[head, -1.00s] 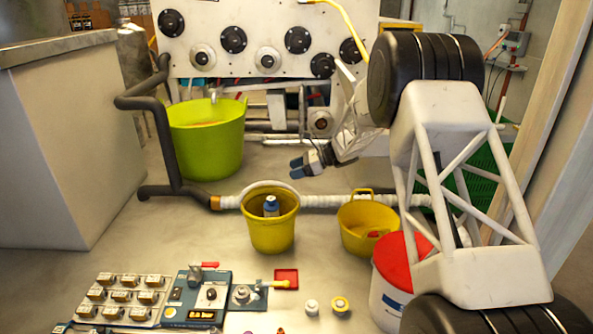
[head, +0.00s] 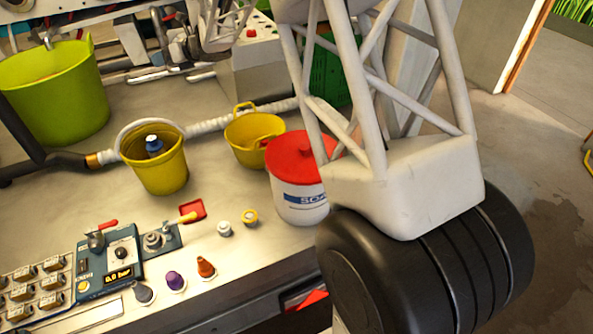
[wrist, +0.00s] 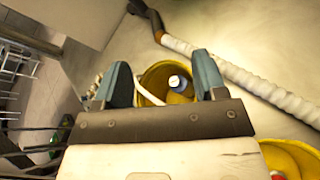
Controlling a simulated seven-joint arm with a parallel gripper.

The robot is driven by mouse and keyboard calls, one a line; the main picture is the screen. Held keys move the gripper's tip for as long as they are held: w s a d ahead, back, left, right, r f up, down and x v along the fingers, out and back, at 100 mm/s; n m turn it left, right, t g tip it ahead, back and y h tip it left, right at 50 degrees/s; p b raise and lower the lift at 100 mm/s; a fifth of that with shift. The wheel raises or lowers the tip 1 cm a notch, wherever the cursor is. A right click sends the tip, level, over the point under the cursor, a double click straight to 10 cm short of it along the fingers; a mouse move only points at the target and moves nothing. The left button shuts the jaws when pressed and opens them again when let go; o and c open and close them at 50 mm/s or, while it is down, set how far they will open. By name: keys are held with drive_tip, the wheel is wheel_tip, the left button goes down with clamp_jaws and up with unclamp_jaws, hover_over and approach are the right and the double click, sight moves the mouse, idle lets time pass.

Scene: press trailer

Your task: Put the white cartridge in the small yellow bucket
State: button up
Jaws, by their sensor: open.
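A small white cylinder (head: 224,229), which looks like the white cartridge, stands on the bench in the head view; I do not make it out in the wrist view. One yellow bucket (head: 160,178) holds a blue bottle with a white top (head: 153,145). A lower yellow bucket (head: 245,150) with a raised handle stands to its right, with something orange-red inside. I cannot tell which is the small one. In the wrist view my gripper (wrist: 162,72) is open and empty, and the first bucket (wrist: 152,72) shows between its fingers.
A red-lidded white tub (head: 298,200) stands right of the buckets. A yellow ring-shaped piece (head: 250,217), a purple piece (head: 175,281) and an orange piece (head: 206,267) stand near the front. A valve panel (head: 110,262) is at left. A wrapped pipe (head: 215,122) runs behind the buckets.

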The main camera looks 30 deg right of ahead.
drive_tip(key=s+d+r+m+t+h, duration=0.4)
drive_tip(key=s+d+r+m+h, duration=0.45)
drive_tip(key=m, duration=0.55)
drive_tip(key=s+d+r+m+g+h, duration=0.1)
drive_tip(key=s+d+m+h, duration=0.15)
drive_tip(key=s+m, duration=0.35)
drive_tip(key=s+d+r+m+h, duration=0.1)
drive_tip(key=s+d+m, duration=0.25)
drive_tip(key=s, duration=0.45)
drive_tip(key=s+f+m+g, duration=0.3)
drive_tip(key=s+m, duration=0.3)
drive_tip(key=s, duration=0.7)
drive_tip(key=s+f+m+g, duration=0.3)
drive_tip(key=s+m, duration=0.3)
drive_tip(key=s, duration=0.6)
drive_tip(key=s+a+f+m+g+y, duration=0.1)
drive_tip(key=s+f+m+g, duration=0.2)
drive_tip(key=s, duration=1)
drive_tip(key=m, duration=0.3)
drive_tip(key=shift+s+m, duration=0.3)
drive_tip(key=shift+m, duration=0.05)
drive_tip(key=shift+f, duration=0.1)
